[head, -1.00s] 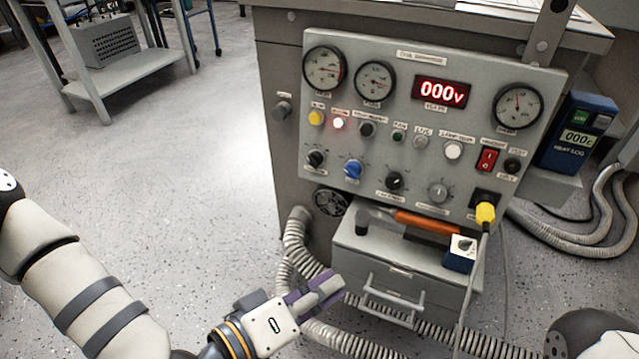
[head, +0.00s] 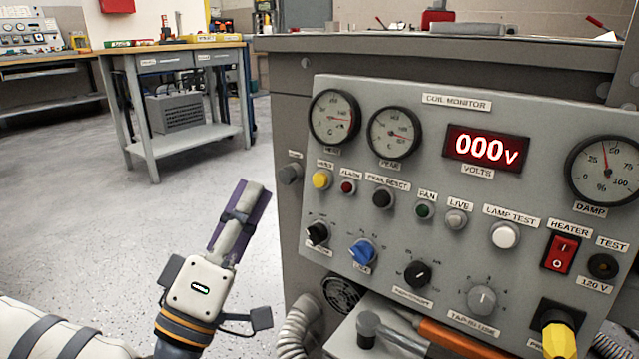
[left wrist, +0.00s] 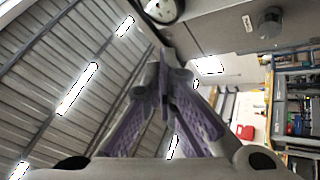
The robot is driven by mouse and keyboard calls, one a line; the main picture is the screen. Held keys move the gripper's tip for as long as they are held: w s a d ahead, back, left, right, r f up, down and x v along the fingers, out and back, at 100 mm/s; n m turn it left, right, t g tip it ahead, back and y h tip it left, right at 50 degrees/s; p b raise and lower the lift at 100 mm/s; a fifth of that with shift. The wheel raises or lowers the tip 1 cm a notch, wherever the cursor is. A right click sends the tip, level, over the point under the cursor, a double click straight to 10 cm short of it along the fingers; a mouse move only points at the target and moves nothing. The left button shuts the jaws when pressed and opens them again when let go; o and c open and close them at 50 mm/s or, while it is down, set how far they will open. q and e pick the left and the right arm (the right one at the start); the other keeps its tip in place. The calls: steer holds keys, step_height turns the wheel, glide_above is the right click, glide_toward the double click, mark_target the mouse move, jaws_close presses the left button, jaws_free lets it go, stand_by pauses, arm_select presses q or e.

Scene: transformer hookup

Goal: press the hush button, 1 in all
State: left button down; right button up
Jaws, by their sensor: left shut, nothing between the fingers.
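The yellow button (head: 321,180) sits at the left of the coil monitor panel (head: 465,115), below the left gauge. Its small label looks like HUSH. The red alarm lamp (head: 348,187) just right of it looks dark. My left gripper (head: 250,188) is shut and empty, pointing up, left of the panel and apart from the button in the picture. In the left wrist view its purple fingers (left wrist: 163,75) meet at the tips, and the button cannot be made out. My right gripper is not in view.
A dark knob (head: 290,174) sticks out of the cabinet left of the panel. A hammer with an orange handle (head: 455,338) lies below the panel. A grey hose (head: 302,325) hangs at lower left. The floor left of the cabinet is clear up to a workbench (head: 185,62).

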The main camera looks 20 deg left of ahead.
mark_target(320, 180)
arm_select(q)
steer(key=w+d+f+b, duration=0.1)
steer(key=w+d+b, duration=0.2)
steer(key=w, duration=0.5)
steer(key=shift+f+b, duration=0.3)
steer(key=shift+b, duration=0.3)
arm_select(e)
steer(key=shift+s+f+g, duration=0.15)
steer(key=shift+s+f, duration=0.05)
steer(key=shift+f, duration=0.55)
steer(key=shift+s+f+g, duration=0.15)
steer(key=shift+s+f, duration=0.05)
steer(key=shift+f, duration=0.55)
arm_select(q)
steer(key=shift+w, duration=0.15)
steer(key=shift+w+d+f, duration=0.1)
steer(key=shift+w+d, duration=0.1)
steer(key=shift+w, duration=0.15)
steer(key=shift+w+d, duration=0.1)
steer(key=shift+w, duration=0.3)
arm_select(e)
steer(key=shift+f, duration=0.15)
arm_select(q)
steer(key=shift+s+a+p, duration=0.25)
steer(key=shift+s+p, duration=0.25)
steer(key=shift+s, duration=0.3)
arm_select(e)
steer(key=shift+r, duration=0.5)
